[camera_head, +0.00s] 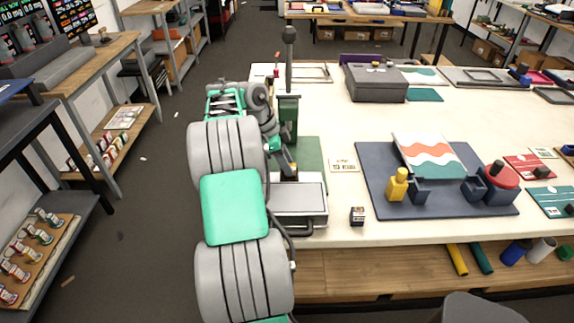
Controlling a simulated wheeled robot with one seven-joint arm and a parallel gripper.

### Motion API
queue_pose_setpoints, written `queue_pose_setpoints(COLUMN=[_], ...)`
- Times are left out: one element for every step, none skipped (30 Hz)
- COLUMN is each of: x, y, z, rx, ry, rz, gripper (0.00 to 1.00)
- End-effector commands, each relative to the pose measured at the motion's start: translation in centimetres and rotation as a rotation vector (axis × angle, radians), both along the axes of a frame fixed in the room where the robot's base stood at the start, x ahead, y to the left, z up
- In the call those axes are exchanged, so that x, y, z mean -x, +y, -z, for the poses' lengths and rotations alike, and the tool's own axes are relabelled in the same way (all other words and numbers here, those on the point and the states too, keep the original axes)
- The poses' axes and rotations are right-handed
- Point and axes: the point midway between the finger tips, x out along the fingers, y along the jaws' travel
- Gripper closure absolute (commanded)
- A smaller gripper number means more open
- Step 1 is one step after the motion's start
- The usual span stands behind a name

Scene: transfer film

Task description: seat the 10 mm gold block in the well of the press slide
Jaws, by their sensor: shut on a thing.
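The press stands at the left end of the white table, with a green column (288,122) and a black lever with a ball knob (289,36). Its light grey slide (312,203) is at the column's front, partly behind my arm; I cannot make out the well. My gripper (289,168) is small and dark, at the press just behind the slide, and is shut. A tiny gold spot at its tips looks like the gold block (293,167); most of it is hidden. I cannot tell whether it touches the press.
A small dark box (357,215) stands near the table's front edge, right of the slide. A blue-grey board (372,180) holds a yellow figure, blue blocks and a striped sheet. A grey case (375,83) stands behind. My arm covers the table's left edge.

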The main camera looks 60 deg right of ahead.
Motion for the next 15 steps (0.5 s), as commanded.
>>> queue_pose_setpoints(x=[0.0,-0.01,-0.02,-0.02,-0.02,-0.01,0.0,0.02,0.01,0.01,0.01,0.02,0.01,0.01,0.01], y=[-0.07,-0.08,-0.09,-0.09,-0.09,-0.08,-0.09,-0.05,-0.05,-0.05,-0.05,-0.04,-0.04,-0.04,-0.04], z=[0.26,0.37,0.4,0.39,0.38,0.39,0.38,0.46,0.45,0.45,0.45,0.45,0.44,0.44,0.44], rx=[0.004,0.004,0.005,0.005,0.005,0.005,0.005,0.003,0.003,0.003,0.003,0.003,0.003,0.003,0.003], ry=[-0.002,-0.002,-0.004,-0.004,-0.003,-0.003,-0.003,-0.002,-0.002,-0.002,-0.002,-0.002,-0.002,-0.002,-0.002], rz=[0.0,0.001,0.001,0.001,0.001,0.001,0.001,0.001,0.001,0.001,0.001,0.001,0.001,0.001,0.001], gripper=[1.0,1.0,1.0,1.0,1.0,1.0,1.0,0.65,0.62,0.59,0.57,0.54,0.51,0.49,0.46])
